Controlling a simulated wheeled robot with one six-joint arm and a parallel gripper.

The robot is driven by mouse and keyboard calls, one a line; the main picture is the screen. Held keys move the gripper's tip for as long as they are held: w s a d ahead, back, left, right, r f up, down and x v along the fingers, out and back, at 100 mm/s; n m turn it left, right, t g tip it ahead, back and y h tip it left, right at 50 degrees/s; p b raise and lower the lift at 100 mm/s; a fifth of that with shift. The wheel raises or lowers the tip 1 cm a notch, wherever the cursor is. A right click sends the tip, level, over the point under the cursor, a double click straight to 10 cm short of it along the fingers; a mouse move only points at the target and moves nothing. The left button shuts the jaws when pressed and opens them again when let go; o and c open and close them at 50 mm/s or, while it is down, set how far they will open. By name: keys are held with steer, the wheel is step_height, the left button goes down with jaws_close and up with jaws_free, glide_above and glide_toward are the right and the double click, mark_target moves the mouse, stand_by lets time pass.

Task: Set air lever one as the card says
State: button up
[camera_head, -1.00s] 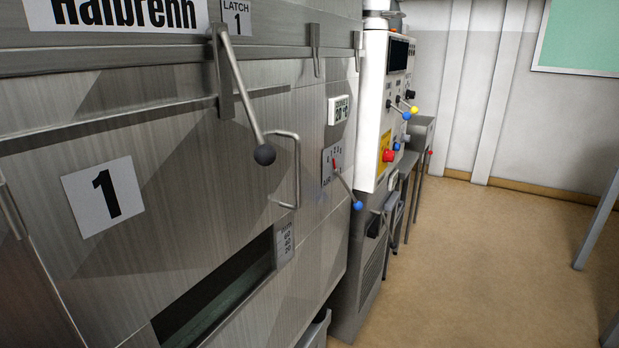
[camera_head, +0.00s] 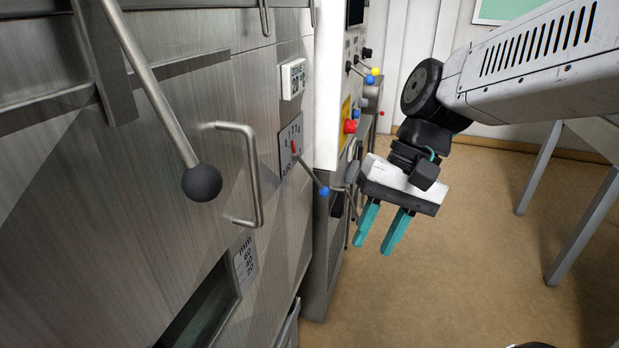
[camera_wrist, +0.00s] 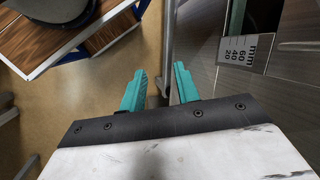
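The air lever (camera_head: 311,176) is a thin metal rod with a blue ball at its end. It slants down to the right from a small scale plate (camera_head: 291,146) with a red pointer on the steel front. The small numbers are hard to read, and I see no card that I can read. My gripper (camera_head: 378,248) is open and empty, to the right of the blue ball and lower in the head view, apart from it. In the wrist view its teal fingers (camera_wrist: 158,88) stand apart with nothing between them; the lever does not show there.
A latch lever with a black ball (camera_head: 202,182) and a bar handle (camera_head: 254,175) stick out from the steel front. A control panel with a red button (camera_head: 350,127) stands beyond. A mm scale (camera_wrist: 246,49) is by a slot. Open floor lies right; a wooden table (camera_wrist: 95,42) shows in the wrist view.

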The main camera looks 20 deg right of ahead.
steer(key=w+a+f+m+y, duration=0.1)
steer(key=w+a+m+y, duration=0.1)
steer(key=w+m+y, duration=0.6)
steer(key=m+t+y, duration=0.4)
steer(key=m+t, duration=0.4)
steer(key=t, duration=0.1)
glide_toward(317, 180)
steer(key=x, duration=1)
steer(key=shift+w+a, duration=0.2)
steer(key=shift+a, duration=0.05)
steer(key=shift+c, duration=0.3)
